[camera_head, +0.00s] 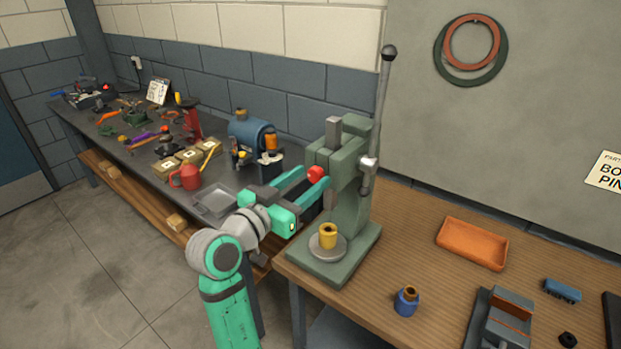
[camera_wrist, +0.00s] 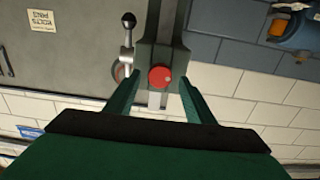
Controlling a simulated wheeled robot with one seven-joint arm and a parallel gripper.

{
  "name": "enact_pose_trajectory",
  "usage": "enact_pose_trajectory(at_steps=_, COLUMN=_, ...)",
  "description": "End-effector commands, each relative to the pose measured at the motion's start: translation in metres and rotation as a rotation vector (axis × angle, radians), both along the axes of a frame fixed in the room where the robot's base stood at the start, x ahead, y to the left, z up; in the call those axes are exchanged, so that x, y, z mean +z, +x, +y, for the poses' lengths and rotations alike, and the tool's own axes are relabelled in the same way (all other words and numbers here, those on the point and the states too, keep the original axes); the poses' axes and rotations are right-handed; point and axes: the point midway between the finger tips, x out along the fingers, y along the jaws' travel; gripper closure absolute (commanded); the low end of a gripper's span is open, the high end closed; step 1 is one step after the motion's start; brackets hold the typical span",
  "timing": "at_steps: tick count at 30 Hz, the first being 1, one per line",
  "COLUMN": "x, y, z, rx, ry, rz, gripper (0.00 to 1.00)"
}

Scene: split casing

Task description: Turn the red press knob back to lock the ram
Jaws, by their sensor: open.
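The red press knob (camera_head: 316,174) is on the left side of the green arbor press (camera_head: 349,215), near its head. In the wrist view the round red knob (camera_wrist: 160,77) sits between my two open fingers, a little beyond or level with their tips. My gripper (camera_head: 304,180) is open, reaching in from the left toward the knob; it also shows in the wrist view (camera_wrist: 160,88). I see no contact between fingers and knob. The grey ram (camera_head: 333,131) stands up out of the press head. The lever (camera_head: 384,95) with its dark ball points up.
A brass piece (camera_head: 327,236) stands on the round plate of the press base. A blue part (camera_head: 406,301) and an orange tray (camera_head: 472,244) are on the wooden bench.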

Motion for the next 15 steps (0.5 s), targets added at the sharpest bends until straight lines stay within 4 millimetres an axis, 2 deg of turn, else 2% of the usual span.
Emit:
enact_pose_trajectory(at_steps=5, x=0.0005, y=0.0082, z=-0.0075, rx=-0.001, ry=0.000, rz=-0.001, gripper=0.51)
enact_pose_trajectory(at_steps=13, x=0.0002, y=0.0091, z=-0.0062, rx=0.001, ry=0.000, rz=-0.001, gripper=0.51)
enact_pose_trajectory(at_steps=14, x=0.0002, y=0.0090, z=-0.0061, rx=0.002, ry=0.000, rz=-0.001, gripper=0.56)
enact_pose_trajectory(at_steps=15, x=0.0002, y=0.0090, z=-0.0058, rx=0.002, ry=0.000, rz=-0.001, gripper=0.65)
